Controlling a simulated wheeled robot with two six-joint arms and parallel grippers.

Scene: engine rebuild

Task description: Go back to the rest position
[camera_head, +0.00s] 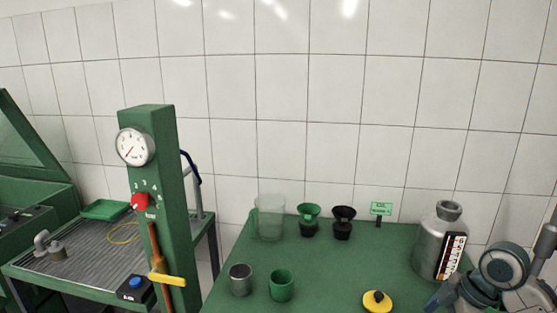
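Part of my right arm shows at the lower right corner, as grey and blue-grey rounded joints in front of the green table (335,262). No fingertips of my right gripper can be made out there. My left arm and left gripper are not in the picture. Nothing is seen held.
The table bears a clear beaker (270,218), green funnel (308,220), black funnel (343,222), grey cup (240,279), green cup (281,285), yellow-topped item (377,301), metal bottle (436,245) and green sign (381,209). A green gauge column (155,195) stands left by a ribbed bench (85,265).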

